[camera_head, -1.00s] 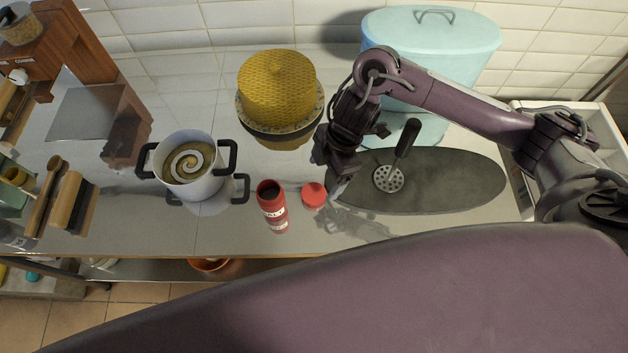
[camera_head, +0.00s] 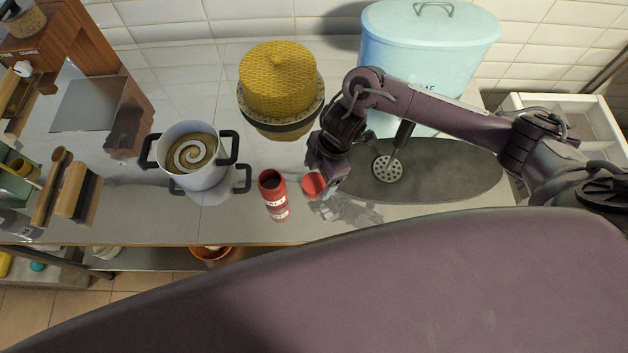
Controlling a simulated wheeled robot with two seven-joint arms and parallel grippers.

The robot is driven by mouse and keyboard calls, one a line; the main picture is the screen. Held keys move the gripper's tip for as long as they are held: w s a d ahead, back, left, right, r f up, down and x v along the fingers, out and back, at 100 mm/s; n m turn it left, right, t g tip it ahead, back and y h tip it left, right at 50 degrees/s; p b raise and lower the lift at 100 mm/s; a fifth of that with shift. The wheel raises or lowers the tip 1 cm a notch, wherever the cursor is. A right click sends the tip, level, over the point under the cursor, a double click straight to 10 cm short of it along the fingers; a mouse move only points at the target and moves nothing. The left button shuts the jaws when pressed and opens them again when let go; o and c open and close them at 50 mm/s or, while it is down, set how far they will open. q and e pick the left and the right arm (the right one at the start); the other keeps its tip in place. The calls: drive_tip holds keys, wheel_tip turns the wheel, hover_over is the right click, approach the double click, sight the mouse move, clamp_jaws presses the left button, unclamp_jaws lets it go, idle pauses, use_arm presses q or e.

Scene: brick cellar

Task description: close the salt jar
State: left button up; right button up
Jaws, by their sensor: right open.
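The salt jar (camera_head: 272,189) is a red cylinder with a white label, standing open near the front of the metal counter. Its dark opening faces up. The round red lid (camera_head: 313,184) lies on the counter just right of the jar, apart from it. My right gripper (camera_head: 324,190) is open and points down at the lid's right side, partly overlapping it in the view. I cannot tell whether the fingers touch the lid. My left gripper is not in view.
A pot with two handles (camera_head: 193,172) stands left of the jar. A yellow woven dome (camera_head: 277,80) is behind it. A dark oval board (camera_head: 455,178) with a skimmer (camera_head: 388,168) lies to the right, before a light-blue bin (camera_head: 430,45). The counter's front edge is close to the jar.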

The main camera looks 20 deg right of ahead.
drive_tip(key=shift+x, duration=1.25)
drive_tip(key=shift+w, duration=0.1)
drive_tip(key=shift+c, duration=0.2)
drive_tip(key=c, duration=1.1)
wheel_tip(320, 180, up, 9)
wheel_tip(320, 180, up, 10)
drive_tip(key=p, duration=0.2)
hover_over(315, 181)
drive_tip(key=shift+s+r, duration=0.2)
drive_tip(key=shift+r, duration=0.3)
